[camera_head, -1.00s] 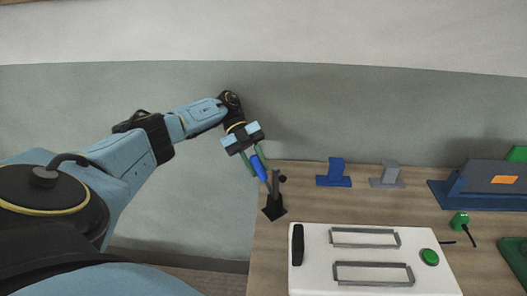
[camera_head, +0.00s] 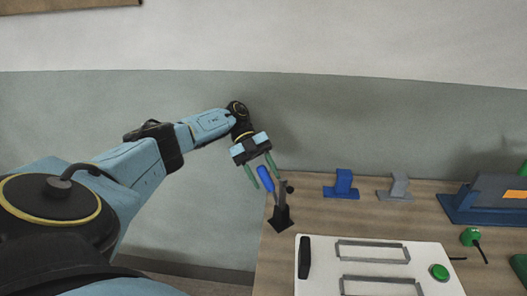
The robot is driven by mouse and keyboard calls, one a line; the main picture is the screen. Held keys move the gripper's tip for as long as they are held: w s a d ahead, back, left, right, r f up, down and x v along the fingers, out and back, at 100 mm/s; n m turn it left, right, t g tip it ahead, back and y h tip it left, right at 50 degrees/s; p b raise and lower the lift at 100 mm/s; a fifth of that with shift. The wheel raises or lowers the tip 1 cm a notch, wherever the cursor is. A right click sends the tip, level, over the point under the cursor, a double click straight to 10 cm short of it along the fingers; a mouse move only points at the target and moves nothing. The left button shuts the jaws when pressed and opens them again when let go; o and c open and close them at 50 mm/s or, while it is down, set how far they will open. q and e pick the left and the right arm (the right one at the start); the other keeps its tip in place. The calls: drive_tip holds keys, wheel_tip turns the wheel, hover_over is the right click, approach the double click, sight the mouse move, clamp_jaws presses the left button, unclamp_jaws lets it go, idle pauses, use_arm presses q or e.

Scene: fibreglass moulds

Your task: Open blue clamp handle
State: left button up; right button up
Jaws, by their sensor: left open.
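The blue clamp handle (camera_head: 266,180) stands tilted up to the left from a black clamp base (camera_head: 281,219) at the table's left edge. My left gripper (camera_head: 261,178) comes from the upper left, pointing down, with its two green fingers spread. One finger is left of the handle and one is right of it, so the handle's upper part shows between them. I cannot tell whether either finger touches it. My right gripper is out of view.
A white panel (camera_head: 428,270) with grey frames, a black bar and a green button (camera_head: 439,272) lies in front. A blue bracket (camera_head: 342,186), a grey bracket (camera_head: 396,188) and a dark blue fixture (camera_head: 464,206) stand along the back. A grey wall is behind.

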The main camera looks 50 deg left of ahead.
use_arm(q)
wheel_tip(320, 180, up, 10)
drive_tip(key=shift+p, duration=0.45)
idle(0.4)
